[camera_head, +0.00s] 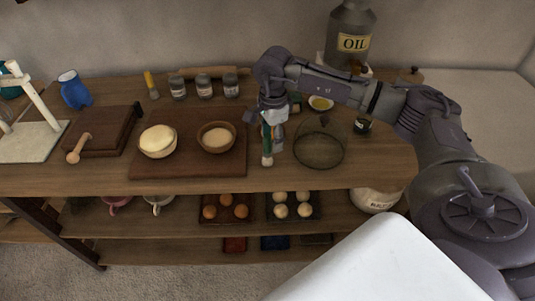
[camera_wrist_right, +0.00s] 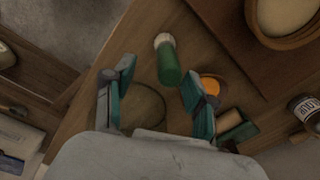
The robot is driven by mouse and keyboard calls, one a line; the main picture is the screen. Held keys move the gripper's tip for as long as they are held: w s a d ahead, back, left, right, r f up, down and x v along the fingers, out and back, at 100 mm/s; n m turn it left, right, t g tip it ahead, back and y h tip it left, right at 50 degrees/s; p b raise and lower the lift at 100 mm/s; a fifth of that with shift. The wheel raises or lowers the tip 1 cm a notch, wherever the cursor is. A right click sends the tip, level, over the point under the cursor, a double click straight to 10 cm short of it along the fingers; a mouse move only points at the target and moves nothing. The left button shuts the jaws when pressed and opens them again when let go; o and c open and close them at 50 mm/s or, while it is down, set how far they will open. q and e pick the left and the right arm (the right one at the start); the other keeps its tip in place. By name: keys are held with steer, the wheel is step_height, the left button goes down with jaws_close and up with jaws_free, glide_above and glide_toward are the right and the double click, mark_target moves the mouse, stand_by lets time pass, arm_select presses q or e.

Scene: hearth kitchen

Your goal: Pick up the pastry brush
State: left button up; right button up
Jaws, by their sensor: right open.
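A green thing with a pale rounded tip (camera_head: 267,160) is below my right gripper (camera_head: 272,118), near the front of the wooden table. It may be the pastry brush; I cannot tell for sure. In the right wrist view, the green thing (camera_wrist_right: 168,65) shows in the gap between the spread fingers of my right gripper (camera_wrist_right: 155,76), beyond their tips. The gripper is open and appears to hold nothing. Another slim tool with a yellow handle (camera_head: 149,79) is at the table's back left, and it also looks like a brush. My left gripper is not in view.
A dark board (camera_head: 187,171) with two round bowls is left of my right gripper. A round mesh sieve (camera_head: 318,151) is close to its right. Several jars (camera_head: 203,85) and an oil can (camera_head: 350,42) stand at the back. A lower shelf holds trays (camera_head: 224,214).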

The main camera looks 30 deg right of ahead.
mark_target(268, 150)
steer(key=shift+a+f+p, duration=0.2)
steer(key=shift+f+p, duration=0.15)
steer(key=shift+f, duration=0.2)
steer(key=f, duration=0.2)
steer(key=f+p, duration=0.1)
steer(key=shift+w+a+f, duration=0.3)
steer(key=shift+w, duration=0.05)
steer(key=shift+f, duration=0.4)
steer(key=shift+c, duration=0.3)
jaws_close()
